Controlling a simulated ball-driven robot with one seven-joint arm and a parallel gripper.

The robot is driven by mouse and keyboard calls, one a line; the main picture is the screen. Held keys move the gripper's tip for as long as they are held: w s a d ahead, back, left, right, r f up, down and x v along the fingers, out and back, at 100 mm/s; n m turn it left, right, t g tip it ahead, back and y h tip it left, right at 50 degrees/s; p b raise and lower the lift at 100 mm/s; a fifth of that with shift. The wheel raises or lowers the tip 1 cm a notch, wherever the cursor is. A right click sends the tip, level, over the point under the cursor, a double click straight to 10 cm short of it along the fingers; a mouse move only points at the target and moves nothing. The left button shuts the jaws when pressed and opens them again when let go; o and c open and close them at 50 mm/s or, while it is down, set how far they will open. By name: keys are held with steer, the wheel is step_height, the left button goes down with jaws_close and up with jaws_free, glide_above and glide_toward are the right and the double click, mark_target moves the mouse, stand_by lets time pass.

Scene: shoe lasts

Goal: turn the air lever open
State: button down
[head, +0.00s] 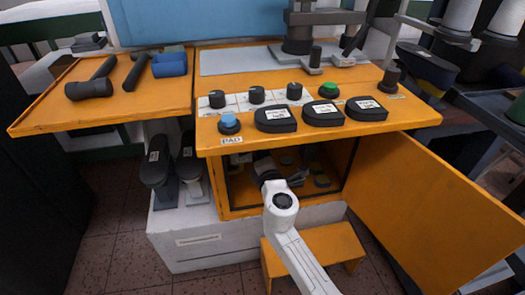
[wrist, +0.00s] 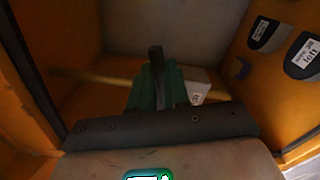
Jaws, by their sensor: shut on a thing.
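My gripper (wrist: 156,88) reaches into the open orange cabinet (head: 232,208) under the bench. In the wrist view its green fingers are shut on a dark upright bar, which looks like the air lever (wrist: 156,55). A thin brass-coloured pipe (wrist: 85,76) runs across behind the fingers. A small white tag (wrist: 196,98) with dark marks hangs just right of the fingers. The lever's lower part is hidden by the fingers and the dark gripper body. In the head view the fingers and lever are hidden behind my white arm.
The orange cabinet door (head: 425,215) stands wide open at the right. An orange step stool (head: 340,245) is below the opening. Dark labelled pieces (wrist: 305,55) sit by the right wall in the wrist view. Orange cabinet walls are close on both sides of my gripper.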

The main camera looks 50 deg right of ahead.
steer(key=w+a+r+n+p, duration=0.3)
steer(key=n+p, duration=0.4)
steer(key=n, duration=0.7)
steer(key=shift+a+r, duration=0.4)
steer(key=shift+a, duration=0.45)
steer(key=shift+w, duration=0.1)
steer(key=c, duration=1.1)
jaws_free()
steer(key=shift+a, duration=0.1)
steer(key=p+v, duration=0.2)
steer(key=v, duration=0.8)
steer(key=shift+s+a, duration=0.2)
steer(key=shift+s, duration=0.15)
